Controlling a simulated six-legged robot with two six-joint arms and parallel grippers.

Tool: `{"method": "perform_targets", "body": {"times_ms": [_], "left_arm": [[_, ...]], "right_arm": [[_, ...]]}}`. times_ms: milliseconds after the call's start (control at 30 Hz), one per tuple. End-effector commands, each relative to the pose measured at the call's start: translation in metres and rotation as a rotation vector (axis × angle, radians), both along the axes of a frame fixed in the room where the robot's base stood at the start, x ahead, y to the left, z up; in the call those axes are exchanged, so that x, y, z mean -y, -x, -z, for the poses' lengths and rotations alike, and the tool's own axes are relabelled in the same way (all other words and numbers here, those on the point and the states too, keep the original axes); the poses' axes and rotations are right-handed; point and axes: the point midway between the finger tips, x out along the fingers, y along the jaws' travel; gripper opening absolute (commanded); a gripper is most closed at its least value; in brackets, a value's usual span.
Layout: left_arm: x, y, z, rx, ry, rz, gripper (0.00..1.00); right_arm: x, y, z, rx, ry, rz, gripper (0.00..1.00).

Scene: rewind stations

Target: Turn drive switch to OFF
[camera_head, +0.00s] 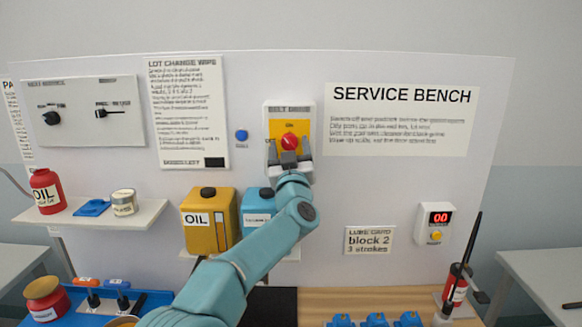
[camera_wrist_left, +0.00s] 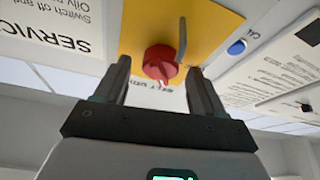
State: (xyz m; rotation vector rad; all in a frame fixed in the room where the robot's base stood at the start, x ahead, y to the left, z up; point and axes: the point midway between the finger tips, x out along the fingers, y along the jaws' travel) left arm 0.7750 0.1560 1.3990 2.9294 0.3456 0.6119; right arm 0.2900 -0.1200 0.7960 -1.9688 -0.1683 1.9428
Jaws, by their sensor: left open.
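The drive switch is a red rotary knob (camera_head: 290,141) on a yellow plate (camera_head: 304,128), on a wall panel under a "BELT DRIVE" label. A word that looks like "ON" is printed above the knob; which way the knob points is hard to tell. My left gripper (camera_head: 290,158) is just below and in front of the knob, jaws open. In the left wrist view the red knob (camera_wrist_left: 160,64) shows between and beyond the fingertips of the left gripper (camera_wrist_left: 160,76), with no clear contact. A thin grey bar (camera_wrist_left: 183,40) stands beside the knob. My right gripper is out of view.
A blue button (camera_head: 241,135) is left of the switch. A yellow oil can (camera_head: 209,222) and a blue can (camera_head: 257,207) stand below, close to my left arm. A counter box (camera_head: 435,223) reads 00 at the right. Printed cards hang on both sides.

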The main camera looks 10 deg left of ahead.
Motion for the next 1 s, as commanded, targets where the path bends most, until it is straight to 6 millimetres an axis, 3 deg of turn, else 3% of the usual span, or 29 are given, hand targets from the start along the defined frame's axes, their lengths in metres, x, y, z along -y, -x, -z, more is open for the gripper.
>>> {"method": "perform_targets", "body": {"times_ms": [167, 500, 733, 1000], "left_arm": [[0.006, 0.022, 0.017, 0.000, -0.001, 0.003, 0.69], [0.026, 0.094, 0.047, 0.001, -0.001, 0.004, 0.69], [0.037, 0.131, 0.059, 0.000, 0.000, 0.002, 0.69], [0.039, 0.141, 0.061, 0.000, 0.000, 0.000, 0.69]], "right_arm": [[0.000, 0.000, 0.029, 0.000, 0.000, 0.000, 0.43], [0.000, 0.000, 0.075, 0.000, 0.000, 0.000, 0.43], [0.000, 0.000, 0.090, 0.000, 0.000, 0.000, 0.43], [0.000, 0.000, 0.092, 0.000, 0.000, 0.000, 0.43]]}}
